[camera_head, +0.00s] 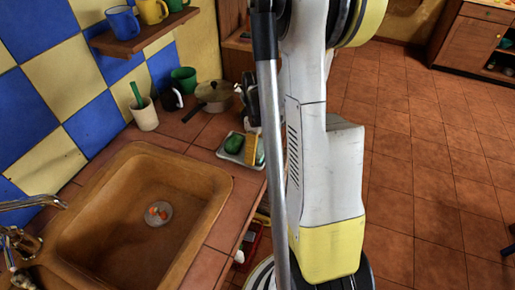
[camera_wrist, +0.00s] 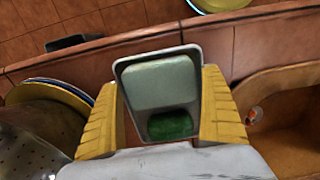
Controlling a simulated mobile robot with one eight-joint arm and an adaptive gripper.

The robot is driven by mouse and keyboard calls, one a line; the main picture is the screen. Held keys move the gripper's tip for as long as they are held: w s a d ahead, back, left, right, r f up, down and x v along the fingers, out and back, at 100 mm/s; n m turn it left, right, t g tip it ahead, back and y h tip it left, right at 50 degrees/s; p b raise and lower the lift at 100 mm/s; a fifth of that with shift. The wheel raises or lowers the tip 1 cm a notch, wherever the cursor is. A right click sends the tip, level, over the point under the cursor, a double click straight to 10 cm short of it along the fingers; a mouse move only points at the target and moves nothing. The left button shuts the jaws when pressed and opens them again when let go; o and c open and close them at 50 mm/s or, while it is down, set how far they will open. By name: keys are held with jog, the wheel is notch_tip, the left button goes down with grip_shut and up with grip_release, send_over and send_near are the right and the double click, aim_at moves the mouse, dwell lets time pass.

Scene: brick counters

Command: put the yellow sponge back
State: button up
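In the wrist view a grey tray (camera_wrist: 118,75) shows between the two yellow fingers of my open gripper (camera_wrist: 162,95). A pale grey-green block (camera_wrist: 160,82) and a dark green lump (camera_wrist: 170,124) lie in it. Thin strips of tray rim show between the block and the fingers, and I see no grip on it. In the head view the tray (camera_head: 224,154) is on the counter right of the sink, with the green lump (camera_head: 234,145) and an upright yellow piece (camera_head: 249,148). I cannot tell whether that piece is the yellow sponge or a finger. My arm hides much there.
Plates (camera_wrist: 60,92) are left in the wrist view. The floor (camera_head: 430,160) right is mostly clear.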

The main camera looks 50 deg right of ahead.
jog(key=shift+r, duration=0.1)
notch_tip(320, 180, up, 12)
jog(key=p, duration=0.5)
jog(key=s+a+r+m+t, duration=0.1)
jog(key=a+r+t, duration=0.1)
jog(key=a, duration=0.6)
jog(key=s+a+r+m+t, duration=0.2)
jog(key=a+r, duration=0.3)
jog(key=a, duration=0.4)
jog(key=s+a+r+m+t, duration=0.1)
jog(key=s+a+r+t, duration=0.1)
jog(key=a, duration=0.6)
notch_tip(320, 180, up, 2)
jog(key=shift+s+a+r+t, duration=0.2)
jog(key=shift+s+a+t, duration=0.1)
jog(key=shift+t, duration=0.3)
jog(key=shift+f, duration=0.1)
jog(key=shift+f+b, duration=0.7)
jog(key=shift+b, duration=0.3)
